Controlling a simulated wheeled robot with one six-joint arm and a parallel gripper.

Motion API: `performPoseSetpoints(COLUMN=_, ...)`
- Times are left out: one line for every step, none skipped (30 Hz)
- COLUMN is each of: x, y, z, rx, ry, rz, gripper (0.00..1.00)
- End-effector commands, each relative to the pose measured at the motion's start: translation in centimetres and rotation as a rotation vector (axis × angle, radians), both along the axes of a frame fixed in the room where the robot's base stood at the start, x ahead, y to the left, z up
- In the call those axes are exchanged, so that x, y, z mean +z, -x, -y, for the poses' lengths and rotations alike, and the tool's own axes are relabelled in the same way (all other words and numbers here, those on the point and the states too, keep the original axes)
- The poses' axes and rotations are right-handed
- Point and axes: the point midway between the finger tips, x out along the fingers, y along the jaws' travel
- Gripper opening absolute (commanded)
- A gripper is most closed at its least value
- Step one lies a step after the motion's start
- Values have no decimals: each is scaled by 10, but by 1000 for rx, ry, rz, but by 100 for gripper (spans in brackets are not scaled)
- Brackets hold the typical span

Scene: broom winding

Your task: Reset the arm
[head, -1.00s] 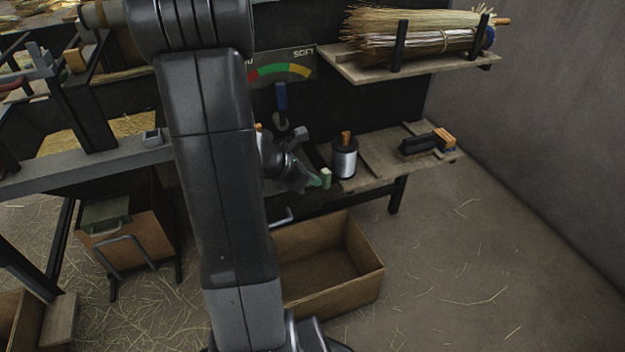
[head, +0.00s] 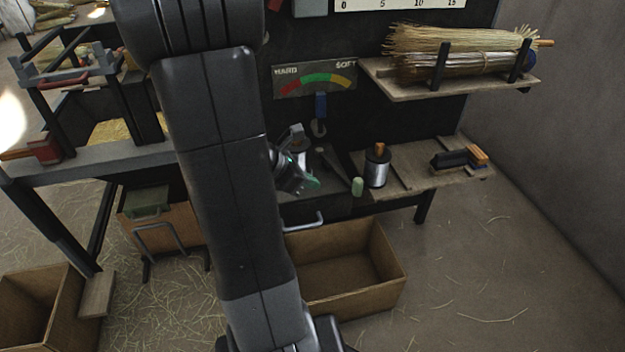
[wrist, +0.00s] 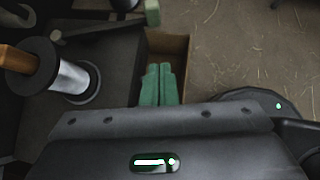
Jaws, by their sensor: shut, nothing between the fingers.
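My gripper (head: 312,184) is above the workbench in the head view, left of the metal spool, and partly hidden by my arm. In the wrist view its two green fingers (wrist: 159,86) lie side by side, shut with nothing between them. Below them is an open cardboard box (wrist: 168,45).
A small green block (head: 357,187) is at the bench's front edge. The open box (head: 345,262) is on the floor below. A brush (head: 460,158) lies on the bench at right. A shelf (head: 450,85) holds straw bundles. Floor at right is clear except straw.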

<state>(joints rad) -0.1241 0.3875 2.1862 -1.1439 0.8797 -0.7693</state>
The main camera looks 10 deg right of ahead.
Motion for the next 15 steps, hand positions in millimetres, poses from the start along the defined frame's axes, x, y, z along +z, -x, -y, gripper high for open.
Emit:
performPoseSetpoints(x=0, y=0, z=0, rx=0, ry=0, rz=0, gripper=0)
performPoseSetpoints(x=0, y=0, z=0, rx=0, ry=0, rz=0, gripper=0)
performPoseSetpoints(x=0, y=0, z=0, rx=0, ry=0, rz=0, gripper=0)
performPoseSetpoints(x=0, y=0, z=0, rx=0, ry=0, rz=0, gripper=0)
performPoseSetpoints(x=0, y=0, z=0, rx=0, ry=0, rz=0, gripper=0)
performPoseSetpoints(x=-1, y=0, z=1, rx=0, ry=0, rz=0, gripper=0)
performPoseSetpoints(x=-2, y=0, z=1, rx=0, ry=0, rz=0, gripper=0)
performPoseSetpoints(x=-3, y=-1, z=2, rx=-1, ry=0, rz=-1, gripper=0)
performPoseSetpoints(x=-5, y=-1, z=4, rx=-1, ry=0, rz=-1, gripper=0)
performPoseSetpoints(x=-7, y=-2, z=5, rx=-1, ry=1, rz=0, gripper=0)
performPoseSetpoints(x=-9, y=-2, z=7, rx=-1, ry=1, rz=-1, gripper=0)
performPoseSetpoints(x=-13, y=-3, z=11, rx=-3, ry=1, rz=-1, gripper=0)
performPoseSetpoints(x=-16, y=-3, z=13, rx=-4, ry=1, rz=-2, gripper=0)
performPoseSetpoints(x=-19, y=-4, z=16, rx=-2, ry=0, rz=-2, gripper=0)
performPoseSetpoints(x=-24, y=-5, z=20, rx=-4, ry=0, rz=-1, gripper=0)
